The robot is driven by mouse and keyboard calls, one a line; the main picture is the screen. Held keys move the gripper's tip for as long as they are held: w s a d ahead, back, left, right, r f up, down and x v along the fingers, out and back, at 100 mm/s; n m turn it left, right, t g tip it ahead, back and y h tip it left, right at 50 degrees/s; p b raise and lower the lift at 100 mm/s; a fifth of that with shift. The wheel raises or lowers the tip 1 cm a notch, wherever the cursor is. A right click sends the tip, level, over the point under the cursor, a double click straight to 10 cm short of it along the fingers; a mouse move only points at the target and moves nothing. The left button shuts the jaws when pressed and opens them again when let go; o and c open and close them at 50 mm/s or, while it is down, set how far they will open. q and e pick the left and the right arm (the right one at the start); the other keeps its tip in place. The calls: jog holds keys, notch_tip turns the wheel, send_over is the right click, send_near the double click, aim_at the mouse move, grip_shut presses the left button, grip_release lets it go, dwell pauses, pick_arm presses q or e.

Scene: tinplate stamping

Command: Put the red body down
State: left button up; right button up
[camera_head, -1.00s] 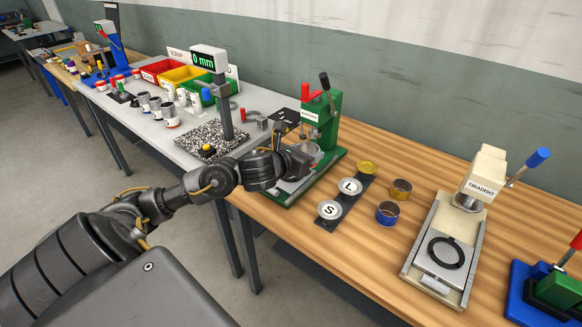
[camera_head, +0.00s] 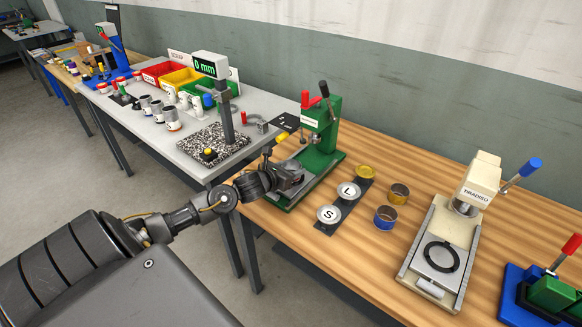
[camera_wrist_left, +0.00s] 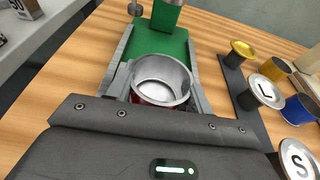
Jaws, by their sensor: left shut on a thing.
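My left gripper (camera_head: 291,179) is shut on the red body (camera_wrist_left: 141,99) at the front part of the green press (camera_head: 320,128). In the left wrist view the body is an open, upright can with a shiny silver inside, and a little red shows low on its outside. The two fingers of the gripper (camera_wrist_left: 160,88) lie on either side of it. The green press base (camera_wrist_left: 165,45) lies behind and around it. I cannot tell whether the body's bottom touches anything. In the head view the gripper mostly hides the body. My right gripper is not in view.
Right of the press is a dark strip (camera_head: 342,207) with discs marked S (camera_head: 329,214) and L (camera_head: 348,190) and a gold lid (camera_head: 365,172). A gold can (camera_head: 398,193) and a blue can (camera_head: 385,218) stand beside it. A cream press (camera_head: 475,185) stands farther right.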

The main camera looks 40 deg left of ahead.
pick_arm(q)
jog(key=shift+f, duration=0.2)
jog(key=o, duration=1)
jog(key=shift+s+r, duration=0.1)
jog(key=shift+r, duration=0.05)
jog(key=b+v, duration=0.2)
jog(key=v, duration=0.8)
jog(key=shift+s, duration=0.15)
jog(key=shift+v, duration=0.75)
